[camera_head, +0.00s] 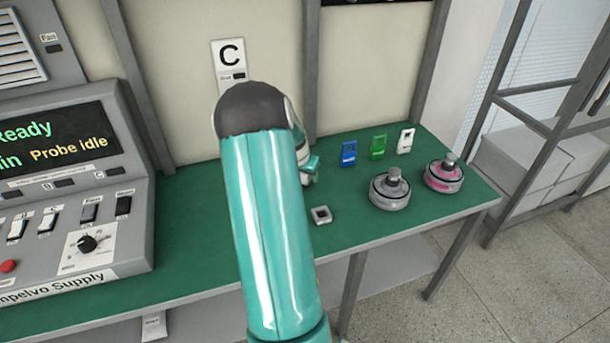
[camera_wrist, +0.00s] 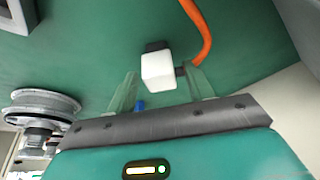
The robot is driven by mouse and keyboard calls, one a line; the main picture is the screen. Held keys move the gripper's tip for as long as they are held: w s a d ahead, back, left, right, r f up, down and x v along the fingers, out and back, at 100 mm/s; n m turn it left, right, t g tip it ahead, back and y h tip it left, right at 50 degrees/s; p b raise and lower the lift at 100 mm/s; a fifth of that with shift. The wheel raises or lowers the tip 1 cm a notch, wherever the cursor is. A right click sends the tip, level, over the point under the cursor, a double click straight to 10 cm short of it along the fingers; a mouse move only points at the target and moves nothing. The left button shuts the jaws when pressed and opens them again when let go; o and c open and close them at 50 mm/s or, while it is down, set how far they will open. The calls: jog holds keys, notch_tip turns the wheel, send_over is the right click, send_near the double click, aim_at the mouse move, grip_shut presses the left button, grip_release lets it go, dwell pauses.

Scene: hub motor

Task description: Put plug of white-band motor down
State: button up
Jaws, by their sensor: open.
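A small white block (camera_head: 322,214), which looks like the plug, sits on the green table right of my arm, its middle dark in the head view. In the wrist view the white block (camera_wrist: 158,70) has a dark part behind it and lies just past the gap between my fingertips. My gripper (camera_wrist: 162,88) is open, with its fingers apart on either side of that gap. In the head view my arm hides most of my gripper. A grey motor with a pale band (camera_head: 390,188) stands to the right; a grey motor (camera_wrist: 42,107) shows at left in the wrist view.
A pink-banded motor (camera_head: 443,178) stands farther right. Blue (camera_head: 348,153), green (camera_head: 378,147) and white (camera_head: 405,140) tags stand behind the motors. An orange cable (camera_wrist: 200,35) runs near the block. A supply console (camera_head: 75,190) fills the left side. The table front right of the block is clear.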

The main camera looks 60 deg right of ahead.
jog(key=v, duration=1.1)
jog(key=shift+r, duration=0.3)
jog(key=shift+a, duration=0.2)
jog(key=w+a+r+n+t+y, duration=0.1)
jog(key=w+a+r+n, duration=0.25)
jog(key=a, duration=0.65)
jog(key=w+a+r+n+t, duration=0.2)
jog(key=w+a+r, duration=0.15)
jog(key=a, duration=0.55)
jog(key=w+a+r+n+t+y, duration=0.1)
jog(key=w+a+r+n, duration=0.3)
jog(key=a, duration=0.6)
jog(key=s+a+r+n+y, duration=0.1)
jog(key=s+a+n, duration=0.3)
jog(key=a, duration=0.8)
jog(key=s+a+r+n+t+y, duration=0.1)
jog(key=s+a+r+n, duration=0.1)
jog(key=s+a+n, duration=0.2)
jog(key=s+a, duration=0.3)
jog(key=a, duration=0.5)
jog(key=shift+s+r+t, duration=0.25)
jog(key=shift+s+t, duration=0.05)
jog(key=shift+s, duration=0.05)
